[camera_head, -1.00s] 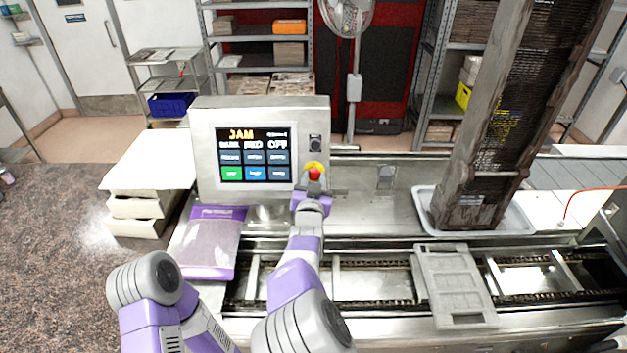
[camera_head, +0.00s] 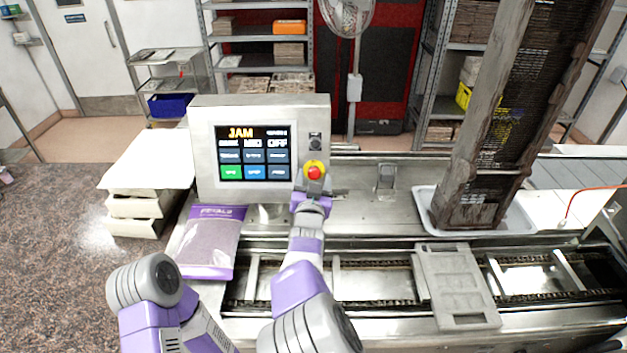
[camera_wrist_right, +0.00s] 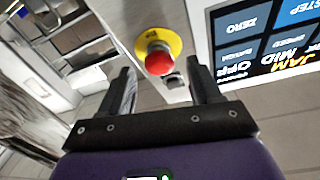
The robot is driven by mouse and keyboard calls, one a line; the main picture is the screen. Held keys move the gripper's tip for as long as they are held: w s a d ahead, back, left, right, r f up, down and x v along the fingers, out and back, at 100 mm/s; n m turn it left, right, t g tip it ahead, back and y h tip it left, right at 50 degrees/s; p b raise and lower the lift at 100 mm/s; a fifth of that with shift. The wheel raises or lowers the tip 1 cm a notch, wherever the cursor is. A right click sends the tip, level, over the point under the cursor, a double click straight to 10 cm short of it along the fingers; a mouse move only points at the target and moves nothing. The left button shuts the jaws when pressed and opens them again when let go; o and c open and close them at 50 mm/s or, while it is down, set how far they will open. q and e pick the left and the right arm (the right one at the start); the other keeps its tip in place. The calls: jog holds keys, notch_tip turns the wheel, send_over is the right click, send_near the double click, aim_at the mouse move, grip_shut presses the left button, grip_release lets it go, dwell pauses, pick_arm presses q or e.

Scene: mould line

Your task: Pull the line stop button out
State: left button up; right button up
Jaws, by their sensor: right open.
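The line stop button (camera_head: 314,172) is a red mushroom head on a yellow round plate, on the front of the grey control panel (camera_head: 204,150). My right gripper (camera_head: 318,190) is just below and in front of it. In the right wrist view the red button (camera_wrist_right: 159,61) shows beyond the fingertips, between the lines of the two fingers. My right gripper (camera_wrist_right: 166,80) is open and empty there, and its fingers do not appear to touch the button. My left arm shows at the lower left of the head view, but its gripper is out of view.
The panel screen (camera_head: 252,153) reads JAM. A purple-labelled bag (camera_head: 210,250) lies left of my right arm. The conveyor (camera_head: 375,287) carries a grey mould plate (camera_head: 455,285). A tall dark stack (camera_head: 490,130) stands in a tray (camera_head: 425,205) at right.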

jog(key=s+b, duration=0.1)
jog(key=s, duration=0.6)
jog(key=shift+s+a, duration=0.2)
jog(key=shift+s, duration=0.05)
